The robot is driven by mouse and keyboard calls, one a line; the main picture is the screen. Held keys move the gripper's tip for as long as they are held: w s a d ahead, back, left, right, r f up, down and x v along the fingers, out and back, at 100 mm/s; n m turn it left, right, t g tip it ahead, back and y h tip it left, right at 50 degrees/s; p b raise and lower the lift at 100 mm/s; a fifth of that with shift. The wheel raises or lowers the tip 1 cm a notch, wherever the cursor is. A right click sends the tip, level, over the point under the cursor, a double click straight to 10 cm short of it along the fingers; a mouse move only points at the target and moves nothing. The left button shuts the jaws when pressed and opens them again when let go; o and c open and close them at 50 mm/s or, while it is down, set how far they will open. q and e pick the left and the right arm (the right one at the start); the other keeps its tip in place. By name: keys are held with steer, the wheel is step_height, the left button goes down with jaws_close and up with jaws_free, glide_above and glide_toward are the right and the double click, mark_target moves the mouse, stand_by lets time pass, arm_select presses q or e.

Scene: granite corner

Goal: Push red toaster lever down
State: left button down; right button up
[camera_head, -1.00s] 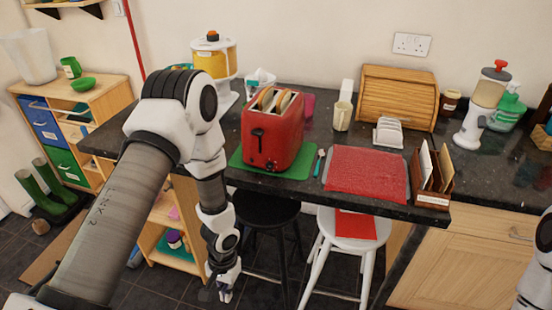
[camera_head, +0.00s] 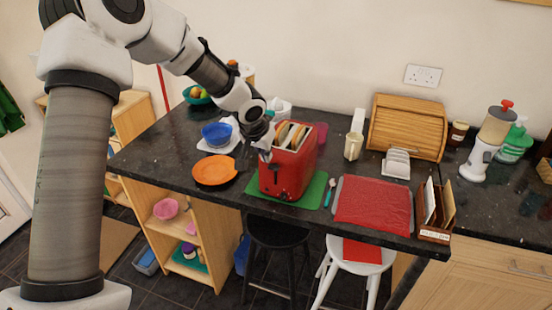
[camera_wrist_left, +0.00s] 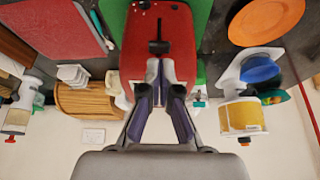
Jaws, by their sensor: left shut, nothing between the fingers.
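The red toaster (camera_head: 297,172) stands on a green mat (camera_head: 314,194) on the dark counter, with bread slices (camera_head: 291,134) showing in its top slots. The toaster also shows inverted in the left wrist view (camera_wrist_left: 178,22). There its black lever (camera_wrist_left: 158,46) sits at the slot's end farthest from the knob. My left gripper (camera_head: 265,154) is at the toaster's upper front left edge, pointing down. In the left wrist view its shut, empty fingertips (camera_wrist_left: 158,66) are right by the lever; contact is unclear. The gripper hides the lever in the head view. My right gripper is out of view.
A white toast rack (camera_head: 396,163) and wooden bread box (camera_head: 407,127) stand behind.

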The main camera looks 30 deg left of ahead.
mark_target(273, 167)
arm_select(q)
steer(key=shift+w+r, duration=0.15)
steer(key=shift+r, duration=0.55)
steer(key=shift+w+f, duration=0.1)
steer(key=shift+f, duration=0.1)
steer(key=x, duration=0.6)
steer(key=shift+w+f, duration=0.15)
steer(key=shift+f, duration=0.15)
steer(key=shift+f, duration=0.1)
